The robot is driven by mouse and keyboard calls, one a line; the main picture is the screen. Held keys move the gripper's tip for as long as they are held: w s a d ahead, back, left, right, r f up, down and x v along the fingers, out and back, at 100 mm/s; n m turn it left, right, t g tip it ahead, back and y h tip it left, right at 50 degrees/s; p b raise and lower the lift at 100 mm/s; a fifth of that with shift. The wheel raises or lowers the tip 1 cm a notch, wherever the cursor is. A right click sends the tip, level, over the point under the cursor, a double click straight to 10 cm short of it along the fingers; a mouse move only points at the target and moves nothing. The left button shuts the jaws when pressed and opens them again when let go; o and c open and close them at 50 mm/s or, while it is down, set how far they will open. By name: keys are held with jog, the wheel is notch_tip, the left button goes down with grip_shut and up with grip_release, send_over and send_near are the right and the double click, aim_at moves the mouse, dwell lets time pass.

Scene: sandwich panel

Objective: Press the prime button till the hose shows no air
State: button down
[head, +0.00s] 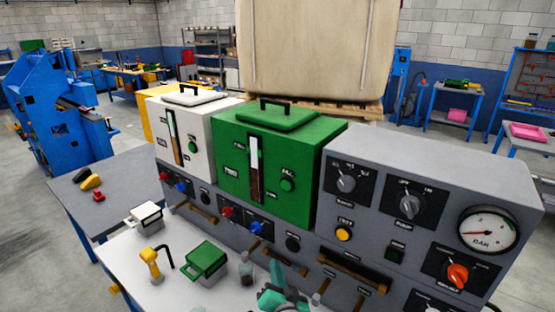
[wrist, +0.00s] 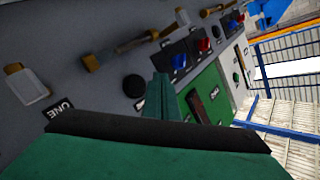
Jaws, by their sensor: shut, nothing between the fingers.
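My teal gripper (head: 280,290) is at the bottom of the head view, in front of the lower panel below the green unit. In the wrist view its narrow finger part (wrist: 162,97) is closed and empty. A round black button (head: 293,243) is on the panel just above it. In the wrist view this button (wrist: 133,85) shows just left of the finger, seemingly apart from it. Its label is too small to read, so I cannot tell whether it is the prime button.
The green unit (head: 270,150) and white unit (head: 190,125) stand on the panel, with red (head: 227,212) and blue (head: 257,227) knobs below. A yellow button (head: 343,234) and a gauge (head: 488,230) are at right. A green can (head: 206,262) and yellow tool (head: 150,262) are on the bench.

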aim_at(292, 247)
jog(key=s+a, duration=0.2)
jog(key=s, duration=0.1)
jog(key=shift+a, duration=0.1)
dwell(0.4)
jog(key=w+d, duration=0.5)
jog(key=w, duration=0.2)
dwell(0.4)
jog(key=shift+w+d, duration=0.1)
jog(key=shift+d, duration=0.05)
dwell(1.9)
jog(key=shift+w+d, duration=0.2)
jog(key=shift+w, duration=0.05)
